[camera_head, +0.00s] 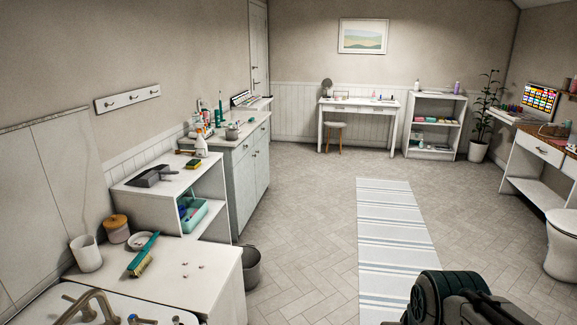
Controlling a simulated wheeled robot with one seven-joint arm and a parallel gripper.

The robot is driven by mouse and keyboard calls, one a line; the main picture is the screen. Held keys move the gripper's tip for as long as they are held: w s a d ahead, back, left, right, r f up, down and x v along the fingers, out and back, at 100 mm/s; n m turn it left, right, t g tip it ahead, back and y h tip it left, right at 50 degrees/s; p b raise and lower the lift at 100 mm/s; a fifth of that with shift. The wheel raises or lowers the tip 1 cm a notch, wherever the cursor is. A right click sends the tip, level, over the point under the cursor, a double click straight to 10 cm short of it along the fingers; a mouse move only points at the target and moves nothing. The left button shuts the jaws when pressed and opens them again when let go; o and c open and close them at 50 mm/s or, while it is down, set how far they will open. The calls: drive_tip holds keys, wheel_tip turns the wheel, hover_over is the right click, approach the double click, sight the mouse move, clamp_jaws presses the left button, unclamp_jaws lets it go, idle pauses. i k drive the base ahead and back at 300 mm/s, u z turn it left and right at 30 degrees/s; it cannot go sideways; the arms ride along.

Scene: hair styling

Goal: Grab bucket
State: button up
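A dark grey bucket (252,272) stands upright on the floor at the lower left of centre. It is close beside the right side of the white counter, which hides part of it. A dark part of my own arm shows at the bottom right, across the floor from the bucket. My gripper's fingers do not show in this view, so I cannot see whether they hold anything.
A white counter (217,276) with a brush and a sink is at the left. A white shelf unit (141,199) holds a teal basket (191,213). A striped rug (392,240) lies on clear floor at centre.

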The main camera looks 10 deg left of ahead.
sight(251, 256)
drive_tip(key=u, duration=0.45)
drive_tip(key=i, duration=0.85)
drive_tip(key=z, duration=0.15)
drive_tip(key=k, duration=0.65)
drive_tip(key=z, duration=0.75)
drive_tip(key=i, duration=2.45)
drive_tip(key=u, duration=0.3)
drive_tip(key=i, duration=1.55)
drive_tip(key=u, duration=1.3)
drive_tip(key=i, duration=0.85)
drive_tip(key=u, duration=1.4)
drive_tip(key=i, duration=0.55)
drive_tip(key=u, duration=0.3)
